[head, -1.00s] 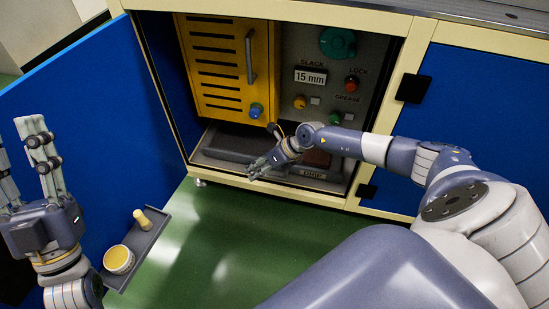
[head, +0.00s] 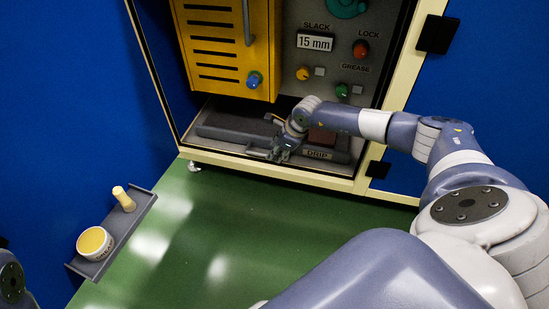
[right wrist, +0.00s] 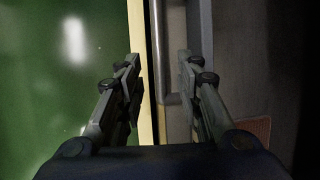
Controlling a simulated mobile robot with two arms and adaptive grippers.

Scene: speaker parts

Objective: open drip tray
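The drip tray is the low grey unit at the cabinet's bottom, with its "DRIP" label (head: 318,154) on the front. A grey bar handle (head: 258,153) runs along its front edge. The handle also shows in the right wrist view (right wrist: 158,50), upright in the picture. My right gripper (head: 279,153) is at the tray front, beside the label. In the right wrist view my right gripper (right wrist: 160,72) is open, with the handle's end between its two fingers and gaps on both sides. My left gripper's fingers are out of view; only part of my left arm shows at the lower left.
A yellow vent door (head: 225,50) and a control panel (head: 318,72) with knobs are above the tray. A grey shelf (head: 143,215) on the blue door at the left holds a tub (head: 95,243) and a brush-like item (head: 123,198). The green floor (head: 225,235) is clear.

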